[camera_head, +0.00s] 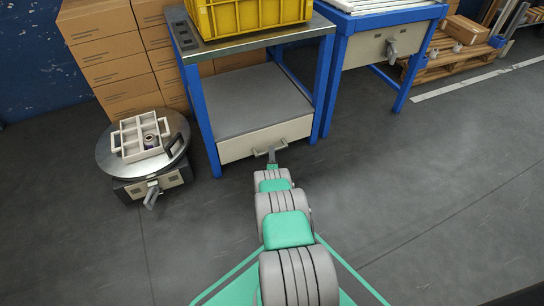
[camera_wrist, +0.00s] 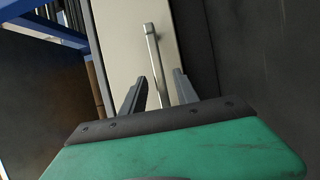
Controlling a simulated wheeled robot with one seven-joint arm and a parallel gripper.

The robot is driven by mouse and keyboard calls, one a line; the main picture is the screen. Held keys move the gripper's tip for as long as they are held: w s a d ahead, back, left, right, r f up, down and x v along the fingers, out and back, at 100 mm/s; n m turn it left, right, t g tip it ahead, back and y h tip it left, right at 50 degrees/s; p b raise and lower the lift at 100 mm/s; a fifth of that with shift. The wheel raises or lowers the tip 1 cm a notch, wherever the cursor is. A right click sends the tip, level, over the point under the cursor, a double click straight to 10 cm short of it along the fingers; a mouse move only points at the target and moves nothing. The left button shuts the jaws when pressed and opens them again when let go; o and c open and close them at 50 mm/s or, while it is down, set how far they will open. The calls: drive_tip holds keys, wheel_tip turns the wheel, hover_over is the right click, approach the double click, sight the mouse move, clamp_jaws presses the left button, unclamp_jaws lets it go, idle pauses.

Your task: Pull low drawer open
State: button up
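The low drawer (camera_head: 240,145) is a cream front low on the blue-legged workbench, below its grey lower shelf. It looks shut. It fills the upper middle of the wrist view (camera_wrist: 130,50). Its handle (camera_wrist: 153,62) is a pale metal bar. My gripper (camera_wrist: 156,82) is open, with its two dark fingers on either side of the line of the handle bar. The near end of the bar reaches down between the fingers. I cannot tell whether the fingers touch it. In the head view my gripper (camera_head: 271,157) is at the drawer front and partly hides the handle.
A yellow crate (camera_head: 250,15) stands on the workbench top. A round turntable (camera_head: 110,157) with a divided white tray stands left of the bench. A second blue table with a drawer (camera_head: 365,50) stands to the right. Cardboard boxes are stacked behind. The floor in front is clear.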

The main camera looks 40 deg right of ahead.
clamp_jaws()
idle(1.3)
